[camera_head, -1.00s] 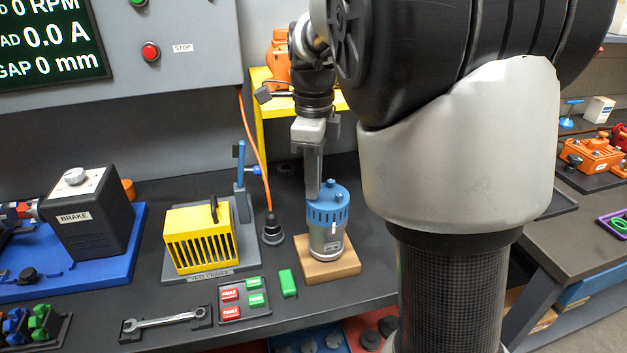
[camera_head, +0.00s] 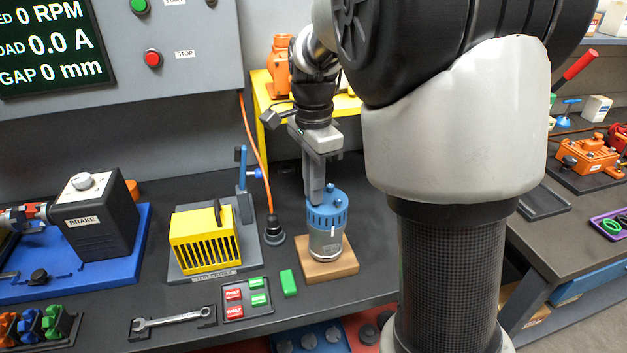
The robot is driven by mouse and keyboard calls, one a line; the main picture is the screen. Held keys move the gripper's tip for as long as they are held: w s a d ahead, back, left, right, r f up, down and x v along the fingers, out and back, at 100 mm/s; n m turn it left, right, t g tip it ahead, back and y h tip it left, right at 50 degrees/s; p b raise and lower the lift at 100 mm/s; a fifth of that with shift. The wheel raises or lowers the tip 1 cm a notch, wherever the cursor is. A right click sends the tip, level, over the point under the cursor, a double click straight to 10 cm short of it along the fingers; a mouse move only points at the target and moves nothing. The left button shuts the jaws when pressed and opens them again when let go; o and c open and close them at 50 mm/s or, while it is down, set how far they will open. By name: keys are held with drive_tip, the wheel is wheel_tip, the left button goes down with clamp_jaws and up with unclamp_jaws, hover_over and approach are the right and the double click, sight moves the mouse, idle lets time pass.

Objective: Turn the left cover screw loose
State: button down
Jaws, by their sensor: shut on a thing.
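A motor with a silver body (camera_head: 325,244) and a blue cover (camera_head: 329,212) stands upright on a wooden block (camera_head: 340,270) at the middle of the bench. Small blue knobs show on the cover's top. My gripper (camera_head: 315,199) reaches down from above to the left part of the cover. It is shut on the left cover screw, which its fingers hide. I cannot see how far the screw has turned.
A yellow slotted cover (camera_head: 203,240) on a grey stand is left of the motor, with a black cable plug (camera_head: 273,232) between. A brake box (camera_head: 95,210) is further left. Tag plates (camera_head: 247,297) and a wrench (camera_head: 172,319) lie in front. A yellow shelf (camera_head: 261,110) stands behind.

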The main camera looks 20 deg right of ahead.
drive_tip(key=n+p, duration=0.1)
drive_tip(key=n, duration=0.2)
drive_tip(key=shift+n, duration=0.4)
drive_tip(key=n+p, duration=0.1)
drive_tip(key=n, duration=0.2)
drive_tip(key=shift+n, duration=0.3)
drive_tip(key=n+p, duration=0.1)
drive_tip(key=n, duration=0.3)
drive_tip(key=shift+s+f+n, duration=0.1)
drive_tip(key=shift+n, duration=0.2)
drive_tip(key=n, duration=0.3)
drive_tip(key=shift+n, duration=0.3)
drive_tip(key=n+p, duration=0.1)
drive_tip(key=n, duration=0.2)
drive_tip(key=shift+f+n, duration=0.1)
drive_tip(key=shift+n, duration=0.2)
drive_tip(key=n+p, duration=0.1)
drive_tip(key=n, duration=0.3)
drive_tip(key=shift+n, duration=0.3)
drive_tip(key=n+p, duration=0.1)
drive_tip(key=n, duration=0.2)
drive_tip(key=shift+s+n, duration=0.1)
drive_tip(key=shift+n, duration=0.2)
drive_tip(key=shift+n+p, duration=0.45)
drive_tip(key=shift+n, duration=1.15)
